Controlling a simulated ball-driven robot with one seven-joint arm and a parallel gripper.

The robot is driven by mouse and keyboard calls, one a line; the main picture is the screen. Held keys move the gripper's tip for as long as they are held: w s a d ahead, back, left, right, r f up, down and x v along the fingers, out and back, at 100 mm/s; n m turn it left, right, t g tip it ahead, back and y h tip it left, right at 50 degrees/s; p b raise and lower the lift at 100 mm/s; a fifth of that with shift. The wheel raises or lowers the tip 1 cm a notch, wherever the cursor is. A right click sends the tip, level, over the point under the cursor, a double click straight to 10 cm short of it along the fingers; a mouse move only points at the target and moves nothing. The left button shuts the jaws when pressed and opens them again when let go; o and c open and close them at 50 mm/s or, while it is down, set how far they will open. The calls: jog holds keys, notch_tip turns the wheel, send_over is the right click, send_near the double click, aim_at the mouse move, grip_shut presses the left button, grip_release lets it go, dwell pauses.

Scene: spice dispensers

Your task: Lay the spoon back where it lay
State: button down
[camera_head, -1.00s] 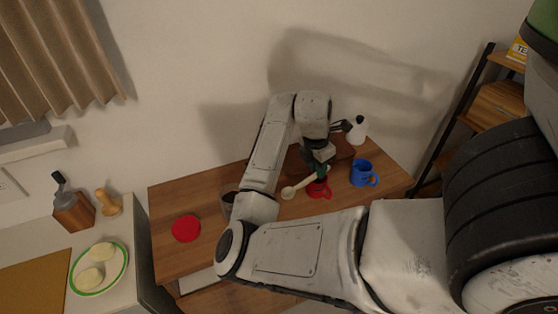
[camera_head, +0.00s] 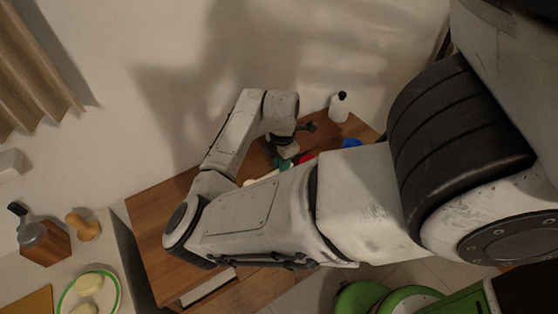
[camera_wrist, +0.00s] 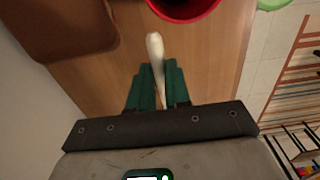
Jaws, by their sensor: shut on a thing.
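A pale spoon (camera_head: 262,181) shows in part beside my gripper (camera_head: 284,162) in the head view, above the wooden table (camera_head: 155,215). In the wrist view my gripper (camera_wrist: 158,88) has its green fingers shut on the spoon's pale handle (camera_wrist: 155,48), whose end points away from the gripper. My arm hides much of the spoon in the head view, and its bowl is outside the wrist view. Whether the spoon touches the table is unclear.
A red cup (camera_wrist: 186,8) is just beyond the handle's end, and a dark brown object (camera_wrist: 62,28) is at upper left. A blue mug (camera_head: 351,143) and a white bottle (camera_head: 340,107) stand to the right. The table's left part looks clear where visible.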

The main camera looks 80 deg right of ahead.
notch_tip(320, 180, down, 2)
jog(key=shift+f+b, duration=0.2)
jog(key=shift+b, duration=0.45)
notch_tip(320, 180, down, 3)
jog(key=b, duration=0.4)
jog(key=shift+f, duration=0.15)
jog(key=c, duration=1)
grip_release()
notch_tip(320, 180, up, 11)
jog(key=shift+f+b, duration=0.1)
jog(key=shift+b, duration=0.25)
